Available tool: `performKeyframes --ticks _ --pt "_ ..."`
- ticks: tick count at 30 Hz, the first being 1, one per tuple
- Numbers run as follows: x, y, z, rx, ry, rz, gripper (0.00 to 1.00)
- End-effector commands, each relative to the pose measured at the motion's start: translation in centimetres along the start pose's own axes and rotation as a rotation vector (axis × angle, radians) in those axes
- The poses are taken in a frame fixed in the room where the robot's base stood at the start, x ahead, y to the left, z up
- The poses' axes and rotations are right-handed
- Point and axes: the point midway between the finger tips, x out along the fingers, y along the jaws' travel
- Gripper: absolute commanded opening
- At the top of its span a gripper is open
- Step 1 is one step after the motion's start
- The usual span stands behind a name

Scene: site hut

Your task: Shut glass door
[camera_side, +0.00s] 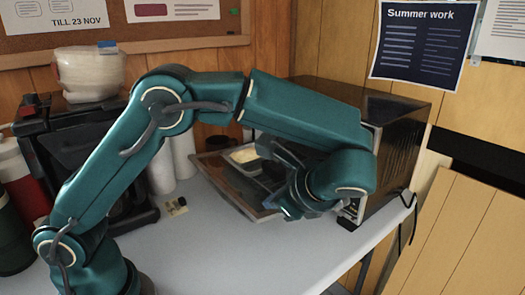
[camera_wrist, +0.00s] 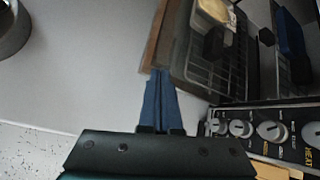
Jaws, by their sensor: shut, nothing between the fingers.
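The glass door (camera_side: 222,187) belongs to a dark toaster oven (camera_side: 405,140) on the white table. It is folded down and open, and lies low in front of the oven. In the wrist view the door's brown edge (camera_wrist: 156,40) runs just beyond my fingertips. My gripper (camera_side: 287,213) is shut and empty, close to the door's near side. It also shows in the wrist view (camera_wrist: 161,76), with its blue fingers together by the door's corner. I cannot tell whether they touch it. My arm hides part of the oven front and door.
A pale item in a tray (camera_side: 245,156) shows over the door. The oven's knob panel (camera_wrist: 270,130) is beside my gripper. A coffee machine (camera_side: 85,150), white cups (camera_side: 183,153) and a red-and-white flask (camera_side: 20,175) stand at left. The table front is clear.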

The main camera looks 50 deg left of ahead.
Motion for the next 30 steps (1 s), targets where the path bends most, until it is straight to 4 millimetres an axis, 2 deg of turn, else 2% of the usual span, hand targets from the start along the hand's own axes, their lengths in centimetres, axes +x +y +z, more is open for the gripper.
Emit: performKeyframes --ticks 3,12,21,30 --pt "-0.2 -0.2 1.8 -0.059 0.033 0.024 0.0" --pt "-0.5 0.3 5.5 -0.205 0.122 0.082 0.0" --pt "-0.8 1.7 8.3 -0.365 0.221 0.136 0.0" --pt "-1.1 3.6 10.2 -0.537 0.325 0.186 0.0"
